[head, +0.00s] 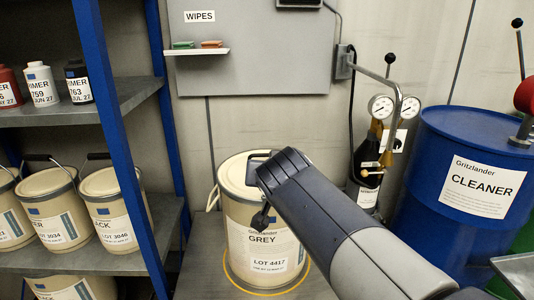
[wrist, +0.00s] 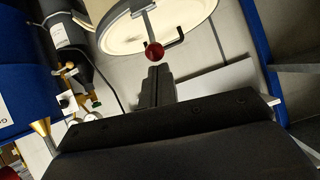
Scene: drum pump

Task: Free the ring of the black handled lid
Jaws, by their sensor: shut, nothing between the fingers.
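A cream pail labelled GREY (head: 262,245) stands upright, with a cream lid (head: 233,172) and a grey ring around its rim. A black handle (head: 252,160) shows on the lid, partly behind my arm. In the wrist view, the lid (wrist: 120,30) is at the top, with a grey lever ending in a red ball (wrist: 155,52) and the black handle (wrist: 178,40) beside it. My gripper (wrist: 154,72) is shut and empty, its tips just short of the red ball in the picture. Whether they touch it I cannot tell. My arm hides the right side of the lid in the head view.
A yellow circle (head: 240,287) surrounds the pail's foot. A blue shelf post (head: 125,150) and shelves with pails stand at left. A blue CLEANER drum (head: 430,190) stands at right. Gauges (head: 395,108) and a bent pipe are behind my arm.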

